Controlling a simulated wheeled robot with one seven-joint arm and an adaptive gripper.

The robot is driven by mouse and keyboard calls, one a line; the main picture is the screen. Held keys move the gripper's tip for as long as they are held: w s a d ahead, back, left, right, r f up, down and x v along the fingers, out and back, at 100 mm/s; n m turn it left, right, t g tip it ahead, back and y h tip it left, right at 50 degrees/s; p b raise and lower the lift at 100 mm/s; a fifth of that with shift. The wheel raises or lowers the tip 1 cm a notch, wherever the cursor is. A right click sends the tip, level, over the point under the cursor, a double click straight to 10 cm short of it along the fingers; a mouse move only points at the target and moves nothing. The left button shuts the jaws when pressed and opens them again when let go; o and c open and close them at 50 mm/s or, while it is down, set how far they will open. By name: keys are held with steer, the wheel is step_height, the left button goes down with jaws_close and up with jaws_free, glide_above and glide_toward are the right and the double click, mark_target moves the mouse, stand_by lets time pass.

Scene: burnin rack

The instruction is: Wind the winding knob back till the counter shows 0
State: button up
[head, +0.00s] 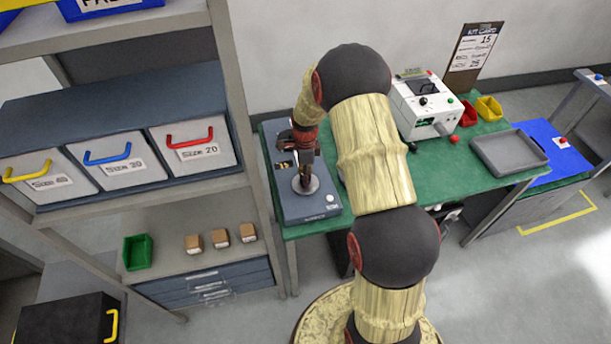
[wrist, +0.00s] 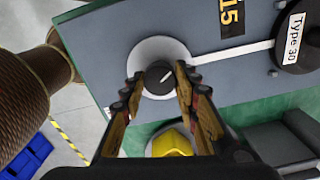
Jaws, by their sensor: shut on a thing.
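The winding knob (wrist: 158,77) is a dark round knob with a white pointer line, set in front of a pale disc (wrist: 150,52) in the wrist view. My gripper (wrist: 155,84) is shut on the knob, one finger on each side. The counter (wrist: 232,16) shows 15 in orange digits on black, turned sideways in the picture.
A black round part labelled Type 30 (wrist: 296,42) joins the disc by a white strip. A yellow piece (wrist: 173,142) shows between my fingers. A white instrument (head: 425,106), grey tray (head: 509,151) and small bins stand right on the bench (head: 375,220). A shelf rack (head: 232,90) stands close left.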

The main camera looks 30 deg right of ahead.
steer(key=shift+w+r+m, duration=0.1)
steer(key=shift+m, duration=0.2)
steer(key=o, duration=1.1)
steer(key=shift+o, duration=0.3)
step_height(320, 180, up, 12)
stand_by(0.5)
